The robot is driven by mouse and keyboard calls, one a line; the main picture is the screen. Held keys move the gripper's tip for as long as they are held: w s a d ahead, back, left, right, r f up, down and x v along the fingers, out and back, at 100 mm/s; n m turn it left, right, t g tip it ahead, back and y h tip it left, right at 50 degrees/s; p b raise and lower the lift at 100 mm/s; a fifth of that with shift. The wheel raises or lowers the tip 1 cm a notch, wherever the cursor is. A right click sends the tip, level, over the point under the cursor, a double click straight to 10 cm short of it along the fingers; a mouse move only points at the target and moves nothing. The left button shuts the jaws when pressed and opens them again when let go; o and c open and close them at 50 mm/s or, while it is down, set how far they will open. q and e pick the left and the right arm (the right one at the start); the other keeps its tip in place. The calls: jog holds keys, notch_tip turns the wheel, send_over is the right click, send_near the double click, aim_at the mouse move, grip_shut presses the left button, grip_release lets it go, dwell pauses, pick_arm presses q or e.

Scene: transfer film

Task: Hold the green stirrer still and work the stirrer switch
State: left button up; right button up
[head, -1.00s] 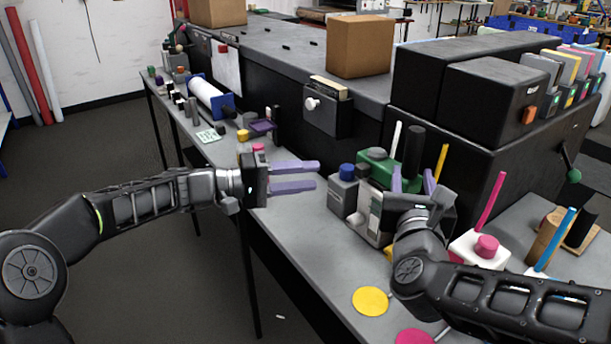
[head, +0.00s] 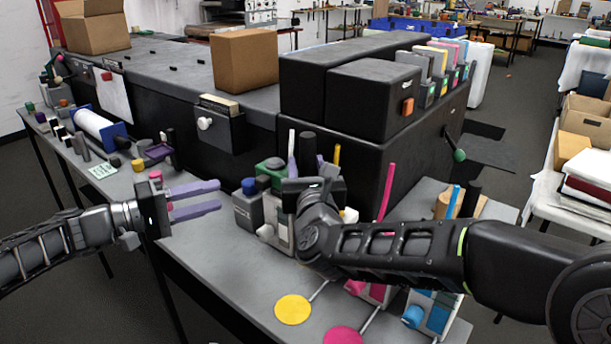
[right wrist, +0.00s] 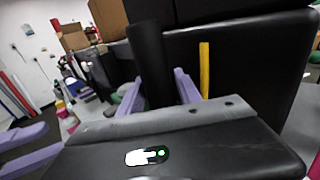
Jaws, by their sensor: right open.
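The green stirrer (head: 268,170) stands on the bench, its green top showing above a pale grey body; my right gripper and forearm hide its right side. A grey box with a blue knob (head: 247,207) stands close at its left. I cannot single out the stirrer switch. My left gripper (head: 212,197) is open and empty left of these, its purple fingers pointing at them. My right gripper (head: 305,168) is open at the stirrer's right side. In the right wrist view a black rod (right wrist: 149,65) stands between its purple fingers; I cannot tell whether they touch it.
A black cabinet (head: 350,175) stands right behind the stirrer. Yellow (head: 293,309) and pink (head: 343,335) discs lie at the bench's front edge. Pink and blue stirrer-like units stand to the right, partly behind my right arm. Bench left of my left gripper holds small items.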

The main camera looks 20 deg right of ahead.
jog(key=shift+w+d, duration=0.1)
jog(key=shift+w, duration=0.55)
grip_shut()
